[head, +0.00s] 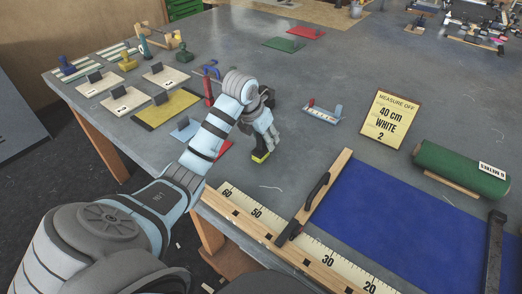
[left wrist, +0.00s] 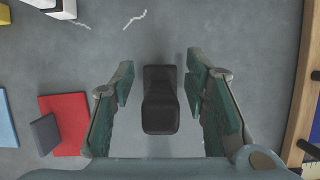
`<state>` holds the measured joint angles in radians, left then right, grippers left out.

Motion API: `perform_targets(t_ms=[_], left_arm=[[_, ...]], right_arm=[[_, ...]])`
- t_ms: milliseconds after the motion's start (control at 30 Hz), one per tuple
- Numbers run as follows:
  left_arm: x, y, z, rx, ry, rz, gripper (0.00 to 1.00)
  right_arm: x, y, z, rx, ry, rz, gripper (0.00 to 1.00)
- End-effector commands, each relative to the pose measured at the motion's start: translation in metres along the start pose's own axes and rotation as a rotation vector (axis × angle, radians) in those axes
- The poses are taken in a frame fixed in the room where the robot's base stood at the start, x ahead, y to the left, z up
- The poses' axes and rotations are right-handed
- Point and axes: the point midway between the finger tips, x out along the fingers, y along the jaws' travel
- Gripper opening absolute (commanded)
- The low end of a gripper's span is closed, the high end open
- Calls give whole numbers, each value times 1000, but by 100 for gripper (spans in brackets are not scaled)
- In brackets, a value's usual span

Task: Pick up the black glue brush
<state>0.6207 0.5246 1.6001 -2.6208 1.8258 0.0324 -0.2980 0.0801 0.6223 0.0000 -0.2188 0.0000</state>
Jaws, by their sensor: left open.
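The black glue brush (left wrist: 160,100) stands in the left wrist view between the two green-padded fingers of my left gripper (left wrist: 160,112). A gap shows on each side of it, and the fingers do not touch it. In the head view my left gripper (head: 268,138) points down over the grey table near its front edge. A small yellow and black part (head: 260,157) shows just below the fingertips; the rest of the brush is hidden by the gripper there. My right gripper is out of view.
A wooden ruler (head: 270,231) and a blue canvas (head: 395,215) lie to the right. A red plate (left wrist: 66,125) lies left of the gripper. A sign (head: 390,118) and a green roll (head: 462,170) are farther right.

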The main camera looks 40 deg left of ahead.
Motion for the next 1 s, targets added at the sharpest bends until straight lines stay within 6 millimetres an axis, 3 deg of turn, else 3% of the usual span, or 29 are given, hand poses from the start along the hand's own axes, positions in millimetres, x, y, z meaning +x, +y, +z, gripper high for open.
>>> perform_targets(t_ms=[200,467,833,1000], left_arm=[[2,0,0,0,-2,1,42],[2,1,0,0,-2,1,0],[-2,1,2,-1,-3,1,0],[-24,1,12,-1,-6,2,0]], right_arm=[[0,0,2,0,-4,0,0],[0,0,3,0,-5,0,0],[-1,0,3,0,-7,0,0],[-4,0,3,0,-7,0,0]])
